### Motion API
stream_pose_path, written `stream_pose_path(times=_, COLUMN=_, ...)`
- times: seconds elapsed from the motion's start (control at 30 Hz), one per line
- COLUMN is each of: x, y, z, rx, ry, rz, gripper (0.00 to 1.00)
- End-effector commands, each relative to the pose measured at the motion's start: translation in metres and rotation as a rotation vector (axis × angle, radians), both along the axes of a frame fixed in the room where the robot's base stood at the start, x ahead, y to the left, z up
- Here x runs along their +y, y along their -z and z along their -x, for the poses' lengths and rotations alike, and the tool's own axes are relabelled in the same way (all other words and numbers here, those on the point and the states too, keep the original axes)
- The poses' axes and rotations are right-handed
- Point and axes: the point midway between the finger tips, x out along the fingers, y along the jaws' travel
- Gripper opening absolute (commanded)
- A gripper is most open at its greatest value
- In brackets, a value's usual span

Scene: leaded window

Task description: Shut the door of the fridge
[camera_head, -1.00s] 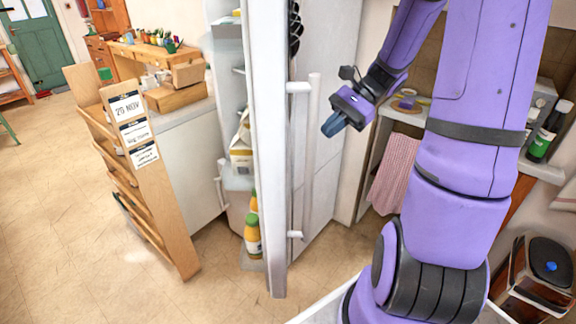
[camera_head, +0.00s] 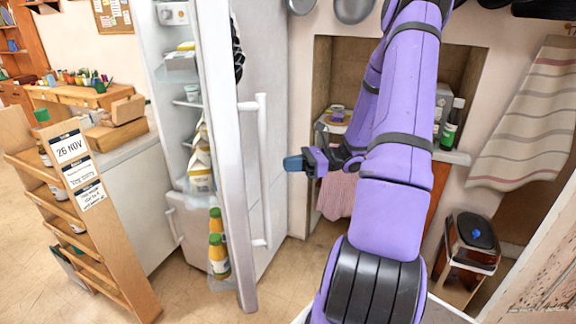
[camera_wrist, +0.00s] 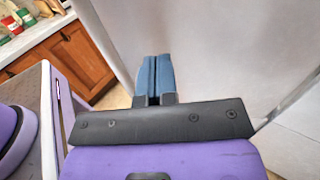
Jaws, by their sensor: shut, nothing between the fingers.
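The white fridge (camera_head: 182,150) stands left of centre in the head view, its shelves and bottles showing. Its door (camera_head: 228,200) is open, seen nearly edge-on, with a long vertical white handle (camera_head: 262,170) on the outer side. My gripper (camera_head: 293,163), with blue fingertips, points left and appears just right of the handle. It is shut and empty. I see no contact with the door, though the exact gap is hard to tell. In the wrist view my blue fingers (camera_wrist: 154,75) lie together before a pale, plain surface.
A wooden rack (camera_head: 85,215) with date cards stands left of the fridge. Juice bottles (camera_head: 218,250) sit low in the fridge's open side. A niche with a pink cloth (camera_head: 338,195) lies behind my arm. A dark bin (camera_head: 472,245) stands at right. Floor shows at left.

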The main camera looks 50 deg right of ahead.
Motion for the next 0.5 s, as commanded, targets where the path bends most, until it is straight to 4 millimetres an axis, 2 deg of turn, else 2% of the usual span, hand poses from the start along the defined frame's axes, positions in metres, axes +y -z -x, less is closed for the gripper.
stream_pose_path(times=0.3, x=0.051, y=0.000, z=-0.033, rx=0.000, ry=-0.005, rz=0.000, gripper=0.00)
stream_pose_path(times=0.5, x=0.077, y=0.000, z=-0.050, rx=0.001, ry=-0.005, rz=-0.001, gripper=0.00)
